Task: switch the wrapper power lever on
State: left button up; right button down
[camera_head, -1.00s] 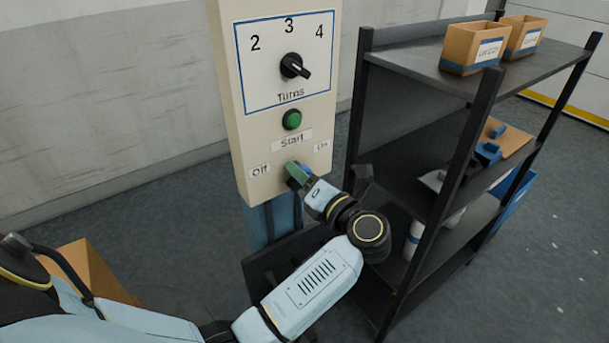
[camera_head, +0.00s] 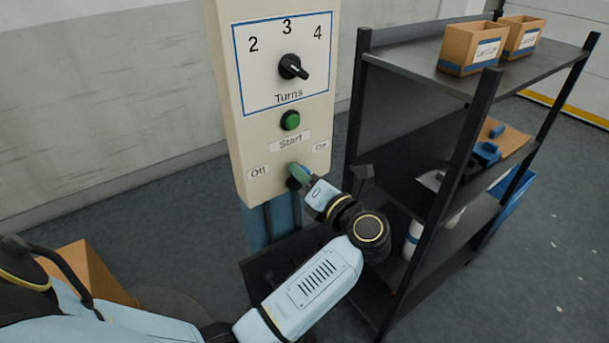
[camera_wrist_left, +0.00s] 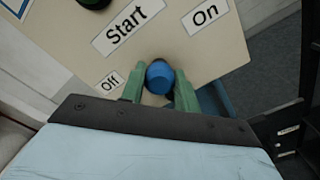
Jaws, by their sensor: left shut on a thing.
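The wrapper's cream control panel (camera_head: 270,145) stands upright in the head view, with "Off" and "On" labels low on its face. The power lever shows as a blue round knob (camera_wrist_left: 160,76) in the left wrist view, between the "Off" label (camera_wrist_left: 109,80) and the "On" label (camera_wrist_left: 205,14). My left gripper (camera_head: 297,170) is at the lower part of the panel. Its green fingers are shut on the knob, one on each side. The lever's shaft is hidden behind the knob and fingers. My right gripper is not in view.
Above the lever are the green Start button (camera_head: 290,120) and the black Turns dial (camera_head: 292,67). A dark shelf rack (camera_head: 420,75) with cardboard boxes stands close on the right. A cardboard box (camera_head: 85,272) is at lower left.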

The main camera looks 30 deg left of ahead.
pick_arm(q)
jog(key=shift+f, duration=0.2)
jog(key=m+p, duration=0.2)
jog(key=m, duration=0.1)
jog(key=shift+w+d+f, duration=0.15)
jog(key=shift+w, duration=0.2)
jog(key=shift+w+d+f+m+p, duration=0.1)
jog(key=shift+w+f+m+p, duration=0.2)
jog(key=shift+m, duration=0.65)
jog(key=shift+w+d+f+m+p, duration=0.1)
jog(key=shift+w+m+p, duration=0.3)
jog(key=shift+m, duration=0.55)
jog(key=shift+s, duration=0.1)
jog(key=o, duration=0.9)
jog(key=shift+r, duration=0.1)
jog(key=shift+o, duration=0.3)
jog(key=shift+r, duration=0.1)
